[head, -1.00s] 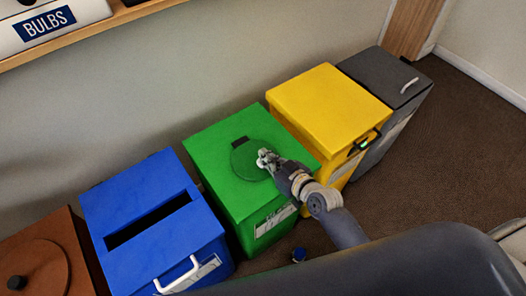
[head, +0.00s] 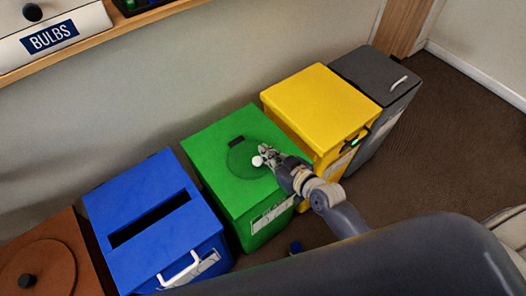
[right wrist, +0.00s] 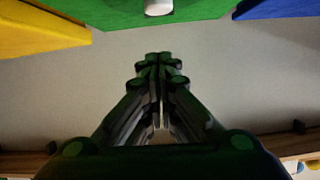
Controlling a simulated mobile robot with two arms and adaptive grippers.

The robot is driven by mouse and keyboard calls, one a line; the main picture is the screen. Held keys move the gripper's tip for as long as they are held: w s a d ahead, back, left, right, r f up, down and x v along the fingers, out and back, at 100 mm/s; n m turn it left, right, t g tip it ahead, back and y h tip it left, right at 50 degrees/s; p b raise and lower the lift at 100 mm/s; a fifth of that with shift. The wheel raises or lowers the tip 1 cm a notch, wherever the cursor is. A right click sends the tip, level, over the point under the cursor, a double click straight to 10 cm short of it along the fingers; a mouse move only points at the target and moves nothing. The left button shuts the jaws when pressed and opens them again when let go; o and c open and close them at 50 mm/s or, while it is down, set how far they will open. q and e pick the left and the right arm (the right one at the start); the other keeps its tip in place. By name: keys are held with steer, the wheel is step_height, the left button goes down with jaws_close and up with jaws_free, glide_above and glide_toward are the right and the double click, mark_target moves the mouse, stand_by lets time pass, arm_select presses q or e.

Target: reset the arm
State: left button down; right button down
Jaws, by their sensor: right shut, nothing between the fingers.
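My right gripper (head: 262,157) is in front of the green bin (head: 215,150) in the head view, over its round lid area as seen from there. I cannot tell whether it touches the bin. In the right wrist view its fingers (right wrist: 160,60) are together with nothing between them. A small white piece shows at the fingertips in the head view; what it is, I cannot tell. My left gripper is not in view.
A blue slotted bin (head: 135,205) and a brown bin (head: 70,255) stand left of the green one; yellow (head: 320,100) and grey (head: 365,70) bins stand right. A shelf above holds a BULBS box (head: 55,35). Open floor (head: 450,140) is at right.

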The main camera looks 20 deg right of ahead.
steer(key=f+v, duration=0.1)
steer(key=v, duration=0.6)
steer(key=shift+s+d+r+b, duration=0.2)
steer(key=shift+s+b, duration=0.1)
steer(key=shift+s, duration=0.1)
steer(key=shift+f, duration=0.1)
steer(key=s+d+f+m+g+h, duration=0.15)
steer(key=s+f, duration=0.25)
steer(key=f, duration=0.6)
steer(key=s+d+f+g+h, duration=0.1)
steer(key=s+d+f+g, duration=0.15)
steer(key=f, duration=0.65)
steer(key=s+d+f+g+h, duration=0.15)
steer(key=s+f, duration=0.25)
steer(key=f, duration=0.6)
steer(key=s+f+g, duration=0.2)
steer(key=s+f, duration=0.3)
steer(key=s, duration=0.3)
steer(key=s+d+f+g+h, duration=0.1)
steer(key=s+f+g, duration=0.1)
steer(key=s+f, duration=0.3)
steer(key=s+f+g, duration=0.2)
steer(key=s+f, duration=0.3)
steer(key=s, duration=0.6)
steer(key=shift+d, duration=0.2)
steer(key=shift+f, duration=0.1)
